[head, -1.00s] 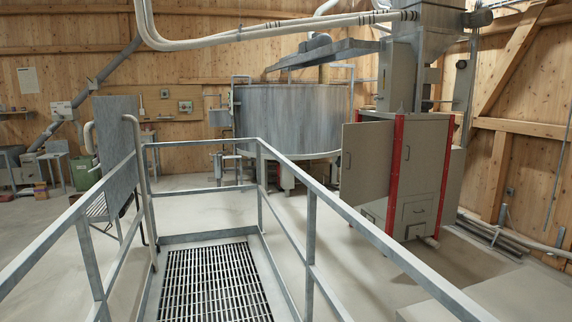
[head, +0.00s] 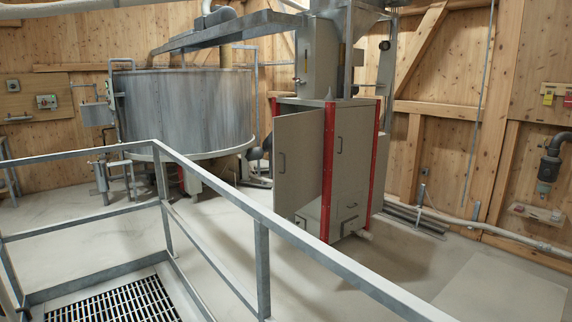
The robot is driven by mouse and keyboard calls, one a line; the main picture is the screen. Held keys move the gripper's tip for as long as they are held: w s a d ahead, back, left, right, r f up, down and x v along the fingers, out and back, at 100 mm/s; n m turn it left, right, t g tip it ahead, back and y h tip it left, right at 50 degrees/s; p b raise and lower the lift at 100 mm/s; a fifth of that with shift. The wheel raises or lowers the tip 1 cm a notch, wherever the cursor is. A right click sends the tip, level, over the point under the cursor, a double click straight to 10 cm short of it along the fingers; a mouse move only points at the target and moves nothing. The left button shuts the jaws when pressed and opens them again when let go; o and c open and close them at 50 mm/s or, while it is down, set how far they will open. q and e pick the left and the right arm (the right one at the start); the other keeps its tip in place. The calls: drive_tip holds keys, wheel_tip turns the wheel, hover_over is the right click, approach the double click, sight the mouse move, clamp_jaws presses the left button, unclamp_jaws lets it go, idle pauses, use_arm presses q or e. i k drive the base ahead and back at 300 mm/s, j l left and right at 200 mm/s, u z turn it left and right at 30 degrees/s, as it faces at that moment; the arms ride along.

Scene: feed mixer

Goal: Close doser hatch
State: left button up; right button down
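The doser cabinet (head: 352,150) is a grey box with red corner posts, standing right of the middle in the head view. Its hatch (head: 299,165), a flat grey door with a dark handle, stands open and swung out to the left of the cabinet. A second panel with a handle on the cabinet's front looks closed. The inside behind the open hatch is hidden from here. Neither of my grippers is in view.
A metal railing (head: 262,215) runs between me and the cabinet. A metal grating (head: 120,302) lies at the lower left. A large round mixer tank (head: 185,110) stands at the back left. Pipes run along the right wall. The floor (head: 500,290) at the right is clear.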

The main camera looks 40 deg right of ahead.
sight(298, 138)
drive_tip(key=i+z, duration=0.1)
drive_tip(key=i, duration=0.75)
drive_tip(key=i+j+z, duration=0.1)
drive_tip(key=i, duration=0.75)
drive_tip(key=i+z, duration=0.25)
drive_tip(key=z, duration=0.15)
drive_tip(key=i+z, duration=0.2)
drive_tip(key=z, duration=0.2)
drive_tip(key=i+z, duration=0.35)
drive_tip(key=i+j+z, duration=0.1)
drive_tip(key=z, duration=0.3)
drive_tip(key=i+j+z, duration=0.15)
drive_tip(key=j+z, duration=0.1)
drive_tip(key=j, duration=0.25)
drive_tip(key=j+z, duration=0.15)
drive_tip(key=z, duration=0.2)
drive_tip(key=j+z, duration=0.1)
drive_tip(key=z, duration=0.25)
drive_tip(key=j+z, duration=0.15)
drive_tip(key=z, duration=0.2)
